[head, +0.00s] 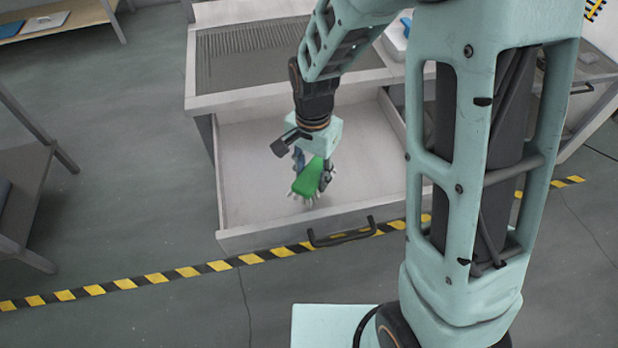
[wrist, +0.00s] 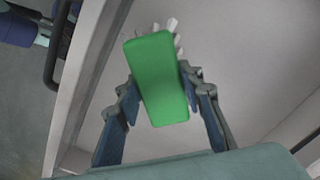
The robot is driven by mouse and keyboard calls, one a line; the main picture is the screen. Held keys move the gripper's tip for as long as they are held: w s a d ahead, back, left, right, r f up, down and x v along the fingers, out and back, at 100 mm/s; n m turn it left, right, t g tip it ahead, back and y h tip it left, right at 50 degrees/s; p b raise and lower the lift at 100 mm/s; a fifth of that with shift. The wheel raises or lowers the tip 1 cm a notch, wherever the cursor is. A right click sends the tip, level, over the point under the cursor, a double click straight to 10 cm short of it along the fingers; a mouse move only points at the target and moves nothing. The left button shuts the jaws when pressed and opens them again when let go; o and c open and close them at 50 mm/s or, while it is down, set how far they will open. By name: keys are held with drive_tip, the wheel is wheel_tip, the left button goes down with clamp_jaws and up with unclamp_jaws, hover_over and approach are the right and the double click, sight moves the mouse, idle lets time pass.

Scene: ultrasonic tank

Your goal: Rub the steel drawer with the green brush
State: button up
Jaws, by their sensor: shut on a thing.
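The steel drawer (head: 250,165) is pulled open below the worktop, with a black handle (head: 342,233) on its front. My gripper (head: 312,180) is inside the drawer's outline, pointing down. It is shut on the green brush (head: 308,179), whose pale bristles show at its lower end. In the wrist view the brush (wrist: 158,80) sits between the fingers, with white bristles past its far edge and the drawer floor (wrist: 235,50) behind. The bristles look close to the floor; I cannot tell whether they touch it.
A ribbed grey panel (head: 250,55) is set in the worktop behind the drawer. The drawer walls surround my gripper. A blue and white object (head: 400,35) stands on the worktop to the right. Yellow and black tape (head: 155,278) crosses the floor in front.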

drive_tip(key=shift+r+p, duration=0.7)
drive_tip(key=shift+r, duration=0.55)
